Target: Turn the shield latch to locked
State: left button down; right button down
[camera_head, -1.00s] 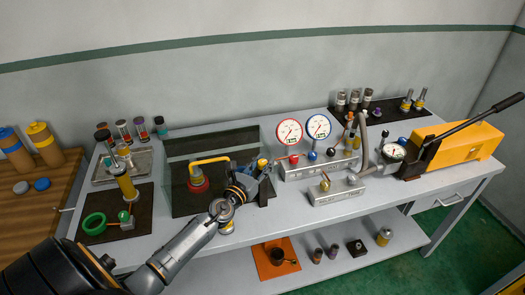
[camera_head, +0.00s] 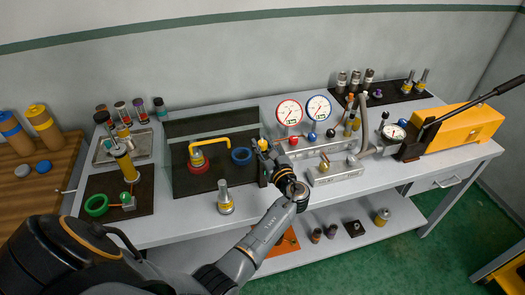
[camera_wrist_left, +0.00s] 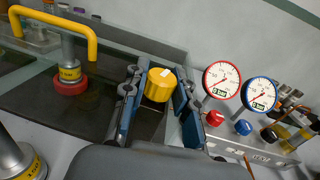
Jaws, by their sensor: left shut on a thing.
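The shield latch is a yellow round knob (camera_wrist_left: 159,86) with a white mark on its top, seen between my fingers in the left wrist view. In the head view the knob (camera_head: 263,144) shows at the right edge of the dark mat. My left gripper (camera_head: 268,154) is shut on it, with a blue-faced finger on each side in the left wrist view. The yellow shield handle (camera_head: 210,146) arches over the mat left of the latch; the handle (camera_wrist_left: 62,22) also shows upper left in the wrist view. The clear shield is hard to make out. My right gripper is out of view.
A red gauge (camera_head: 289,111) and a blue gauge (camera_head: 318,108) stand close right of my gripper, above a grey valve block (camera_head: 305,148). A metal fitting (camera_head: 225,200) stands near the front edge.

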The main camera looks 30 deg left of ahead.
aim_at(266, 147)
pick_arm(q)
jog(key=n+g+y+b, duration=0.1)
jog(key=n+g+b, duration=0.1)
jog(key=g, duration=0.1)
jog(key=shift+w+y, duration=0.15)
jog(key=shift+y, duration=0.15)
jog(key=shift+r+n+g+y+b, duration=0.1)
jog(key=shift+n+g+y+b, duration=0.3)
jog(key=shift+n+g+b, duration=0.65)
jog(key=c, duration=1)
grip_release()
jog(key=shift+a, duration=0.1)
jog(key=v, duration=0.7)
jog(key=shift+d, duration=0.3)
